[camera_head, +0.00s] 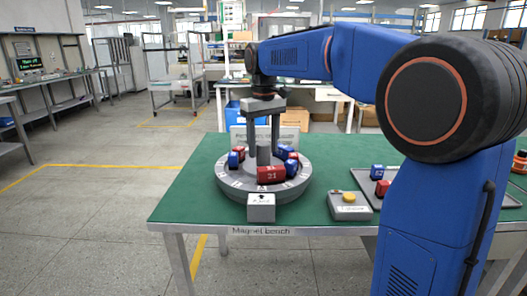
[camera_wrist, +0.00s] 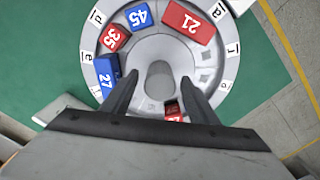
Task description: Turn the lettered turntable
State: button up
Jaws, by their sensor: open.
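The lettered turntable (camera_head: 228,188) is a round grey disc on the green bench, with letters on white plates around its rim; the rim also shows in the wrist view (camera_wrist: 88,62). A grey post (camera_head: 264,153) stands at its centre, and its top shows in the wrist view (camera_wrist: 159,82). Red and blue numbered blocks stand on it, among them red 21 (camera_head: 271,175), blue 45 (camera_wrist: 139,16), red 35 (camera_wrist: 112,38) and blue 27 (camera_wrist: 106,76). My gripper (camera_head: 265,152) points down over the turntable, its open fingers (camera_wrist: 158,84) apart on either side of the post.
A small grey stand (camera_head: 261,208) is at the turntable's front. A box with a yellow button (camera_head: 350,204) is to its right. Farther right, a tray holds a blue block (camera_head: 377,171) and a red block (camera_head: 382,188). The bench (camera_head: 190,205) is bare at left.

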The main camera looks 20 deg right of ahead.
jog(key=shift+f, duration=0.95)
grip_shut()
